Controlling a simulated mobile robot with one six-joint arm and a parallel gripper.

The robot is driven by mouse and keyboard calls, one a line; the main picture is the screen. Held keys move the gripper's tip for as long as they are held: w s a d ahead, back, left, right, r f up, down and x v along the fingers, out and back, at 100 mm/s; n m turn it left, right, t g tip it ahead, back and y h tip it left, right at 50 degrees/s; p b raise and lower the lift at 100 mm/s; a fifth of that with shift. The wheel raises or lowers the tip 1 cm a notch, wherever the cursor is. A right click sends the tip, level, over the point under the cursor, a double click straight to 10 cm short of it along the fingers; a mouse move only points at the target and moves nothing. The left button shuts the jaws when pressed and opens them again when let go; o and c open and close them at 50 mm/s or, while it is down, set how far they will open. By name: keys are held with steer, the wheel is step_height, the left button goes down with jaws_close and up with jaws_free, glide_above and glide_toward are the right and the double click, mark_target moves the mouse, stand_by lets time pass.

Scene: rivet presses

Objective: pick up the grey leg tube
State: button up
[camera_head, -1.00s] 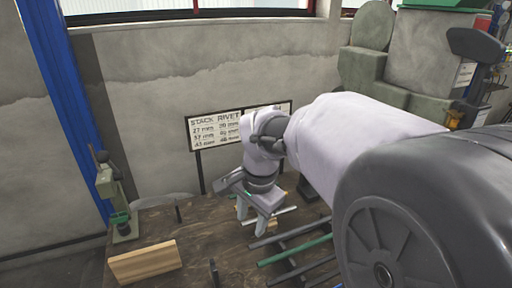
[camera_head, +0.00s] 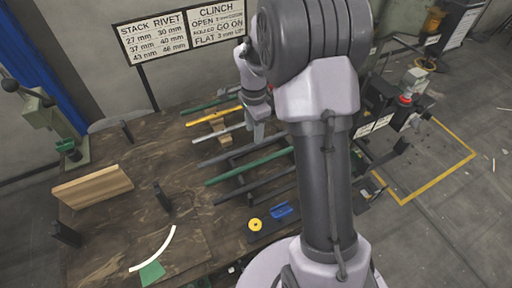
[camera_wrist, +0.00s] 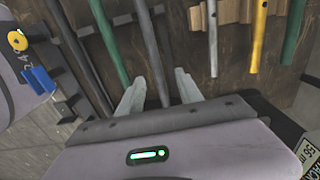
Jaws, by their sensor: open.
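Several tubes lie side by side on a rack on the wooden table. A dark grey tube (camera_head: 238,152) lies between a light grey tube (camera_head: 212,134) and a green tube (camera_head: 250,166); I cannot tell for sure which grey one is the leg tube. In the wrist view the dark grey tube (camera_wrist: 152,45) runs between the two fingers of my gripper (camera_wrist: 160,78), which is open and empty. The light grey tube (camera_wrist: 212,40) is to their right. In the head view my gripper (camera_head: 257,135) is partly hidden by my arm, over the tubes; its height is unclear.
A yellow tube (camera_head: 212,116) and another green tube (camera_head: 208,104) lie beyond. A wooden block (camera_head: 92,187), a yellow ring (camera_head: 255,225) and a blue part (camera_head: 281,210) are on the table. A sign (camera_head: 150,40) stands behind; a green-based press (camera_head: 50,115) is at left.

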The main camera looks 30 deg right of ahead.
steer(key=f+b, duration=0.1)
steer(key=f, duration=0.2)
steer(key=f+b, duration=0.1)
steer(key=f, duration=0.1)
steer(key=shift+s+d+b, duration=0.2)
steer(key=shift+s+b, duration=0.05)
steer(key=shift+b, duration=0.1)
steer(key=shift+r, duration=0.1)
jaws_close()
